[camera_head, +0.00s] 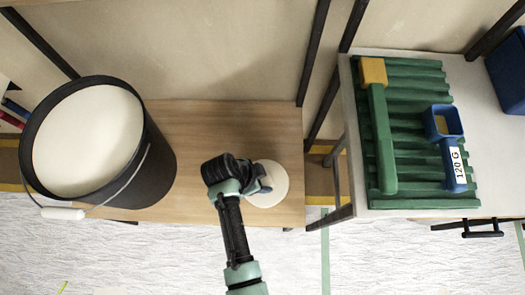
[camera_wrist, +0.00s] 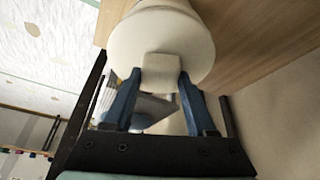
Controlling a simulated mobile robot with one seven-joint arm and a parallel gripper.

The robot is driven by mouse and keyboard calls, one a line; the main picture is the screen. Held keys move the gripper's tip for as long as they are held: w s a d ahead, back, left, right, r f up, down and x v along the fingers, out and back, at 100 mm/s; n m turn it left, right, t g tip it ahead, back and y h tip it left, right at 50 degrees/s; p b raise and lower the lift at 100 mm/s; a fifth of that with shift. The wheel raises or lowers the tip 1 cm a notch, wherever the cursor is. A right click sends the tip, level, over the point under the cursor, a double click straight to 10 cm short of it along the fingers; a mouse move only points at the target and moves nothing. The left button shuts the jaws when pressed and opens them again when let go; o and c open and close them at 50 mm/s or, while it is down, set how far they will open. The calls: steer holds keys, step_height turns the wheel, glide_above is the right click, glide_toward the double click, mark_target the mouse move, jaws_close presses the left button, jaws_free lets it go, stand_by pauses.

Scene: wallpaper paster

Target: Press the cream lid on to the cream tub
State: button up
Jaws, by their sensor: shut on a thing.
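The cream lid (camera_head: 273,198) is a round disc near the right end of the wooden table in the head view. In the wrist view the lid (camera_wrist: 205,50) has a block-shaped knob (camera_wrist: 162,68) on its face. My gripper (camera_wrist: 160,82) is shut on that knob with its two blue fingers, one on each side. My gripper (camera_head: 264,184) is over the lid in the head view. A pale rounded body, likely the cream tub (camera_wrist: 178,4), shows just beyond the lid in the wrist view. The lid hides most of it, and I cannot tell whether they touch.
A large black bucket (camera_head: 160,160) with pale contents stands at the left of the wooden table (camera_head: 225,125). At right, a white-topped table (camera_head: 478,100) bears a ribbed green tray (camera_head: 415,165), a green-and-yellow tool (camera_head: 382,130) and a blue tool (camera_head: 455,165) marked "120 G".

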steer(key=shift+f+b, duration=0.8)
steer(key=shift+f, duration=0.3)
steer(key=o, duration=1.4)
steer(key=p+v, duration=0.3)
steer(key=v, duration=1)
